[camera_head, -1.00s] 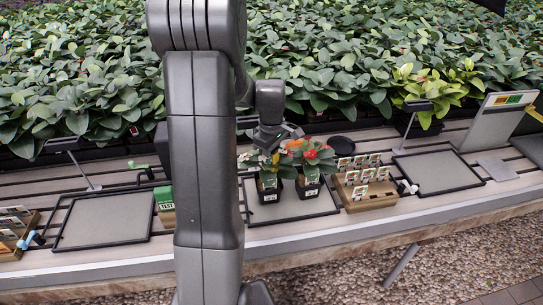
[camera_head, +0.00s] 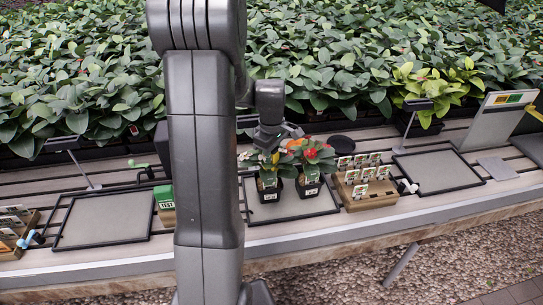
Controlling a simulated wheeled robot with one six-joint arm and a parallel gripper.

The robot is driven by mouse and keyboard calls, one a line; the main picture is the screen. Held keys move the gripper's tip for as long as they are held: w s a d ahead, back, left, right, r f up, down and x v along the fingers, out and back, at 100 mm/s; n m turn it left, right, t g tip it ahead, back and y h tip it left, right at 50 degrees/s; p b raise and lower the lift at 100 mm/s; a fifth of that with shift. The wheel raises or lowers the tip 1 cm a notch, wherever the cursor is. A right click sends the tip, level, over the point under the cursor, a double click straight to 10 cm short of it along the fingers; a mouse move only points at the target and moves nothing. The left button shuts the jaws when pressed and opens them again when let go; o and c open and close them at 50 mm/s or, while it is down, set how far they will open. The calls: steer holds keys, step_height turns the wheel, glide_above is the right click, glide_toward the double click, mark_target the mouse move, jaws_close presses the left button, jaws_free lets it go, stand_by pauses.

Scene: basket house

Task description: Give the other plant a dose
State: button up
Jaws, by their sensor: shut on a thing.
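Two small potted plants in black pots stand side by side on the middle framed tray (camera_head: 285,209). The left plant (camera_head: 266,177) has pale and yellowish flowers. The right plant (camera_head: 308,173) has red and orange flowers. My gripper (camera_head: 272,146) is just above and behind the two plants, pointing down, nearer the left one. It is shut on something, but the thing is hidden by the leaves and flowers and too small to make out. My arm hides the part of the bench left of the plants.
A wooden rack of cards (camera_head: 367,187) stands right of the plants. Empty framed trays lie at left (camera_head: 104,219) and right (camera_head: 438,172). A green box (camera_head: 164,196) is left of my arm. A black disc (camera_head: 341,144) lies behind. Dense foliage (camera_head: 350,60) fills the back.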

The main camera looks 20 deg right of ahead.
steer(key=shift+r+p, duration=2.65)
steer(key=shift+r, duration=0.85)
